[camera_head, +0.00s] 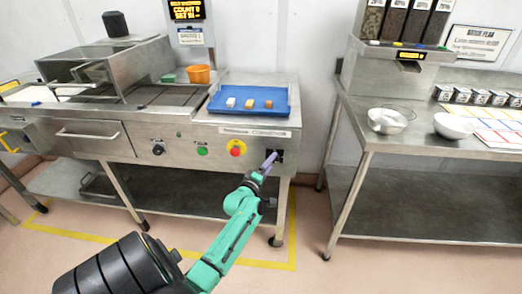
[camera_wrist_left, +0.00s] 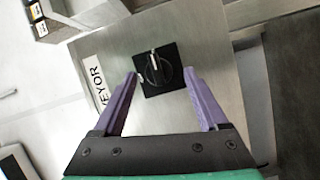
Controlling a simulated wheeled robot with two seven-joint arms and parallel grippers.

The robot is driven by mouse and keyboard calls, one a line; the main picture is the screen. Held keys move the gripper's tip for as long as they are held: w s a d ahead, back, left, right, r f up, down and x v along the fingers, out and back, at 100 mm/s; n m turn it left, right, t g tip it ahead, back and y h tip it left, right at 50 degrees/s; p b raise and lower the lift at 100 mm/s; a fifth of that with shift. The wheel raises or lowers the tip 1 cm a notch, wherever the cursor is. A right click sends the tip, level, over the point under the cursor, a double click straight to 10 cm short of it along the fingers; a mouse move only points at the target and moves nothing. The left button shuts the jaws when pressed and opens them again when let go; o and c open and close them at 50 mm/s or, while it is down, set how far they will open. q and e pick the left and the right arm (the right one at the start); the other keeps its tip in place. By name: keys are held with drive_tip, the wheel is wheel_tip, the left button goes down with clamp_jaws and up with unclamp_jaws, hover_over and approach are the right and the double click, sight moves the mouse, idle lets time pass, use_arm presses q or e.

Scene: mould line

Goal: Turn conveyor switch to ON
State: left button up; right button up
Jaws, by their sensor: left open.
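The conveyor switch (camera_wrist_left: 157,69) is a black rotary knob on a square black plate, set in the steel front panel. In the left wrist view it lies between and just beyond the tips of my open left gripper (camera_wrist_left: 161,77), whose two purple fingers are apart and hold nothing. A label ending in "YOR" (camera_wrist_left: 98,82) is beside it. In the head view my left gripper (camera_head: 268,162) is at the right end of the machine's front panel and partly covers the switch (camera_head: 277,155). I cannot tell whether the fingers touch the knob. My right gripper is not in view.
The same panel carries a red emergency button (camera_head: 236,148), a green button (camera_head: 202,151) and a black knob (camera_head: 158,149). A blue tray (camera_head: 223,106) with small blocks sits on top. A steel table (camera_head: 352,127) with bowls stands at right.

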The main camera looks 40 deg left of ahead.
use_arm(q)
drive_tip(key=v, duration=1.3)
drive_tip(key=shift+s+r, duration=0.1)
drive_tip(key=s+d+f+m+g+h+p, duration=0.1)
drive_tip(key=s+d+f+m+g, duration=0.25)
drive_tip(key=f, duration=0.55)
drive_tip(key=s+d+f+m+g+h+p, duration=0.2)
drive_tip(key=s+d+f+m, duration=0.2)
drive_tip(key=f, duration=0.5)
drive_tip(key=s+d+f+m+g+h+p, duration=0.1)
drive_tip(key=s+d+f+m+g, duration=0.25)
drive_tip(key=f, duration=0.55)
drive_tip(key=s+d+f+m+g+p, duration=0.1)
drive_tip(key=s+f+m, duration=0.4)
drive_tip(key=s, duration=0.5)
drive_tip(key=s+d+f+m+g+p, duration=0.1)
drive_tip(key=s+f+m+g, duration=0.4)
drive_tip(key=s, duration=0.5)
drive_tip(key=shift+s+d+f+g+h, duration=0.15)
drive_tip(key=shift+d+g+h, duration=0.15)
drive_tip(key=shift+d+g, duration=0.45)
drive_tip(key=shift+d, duration=0.1)
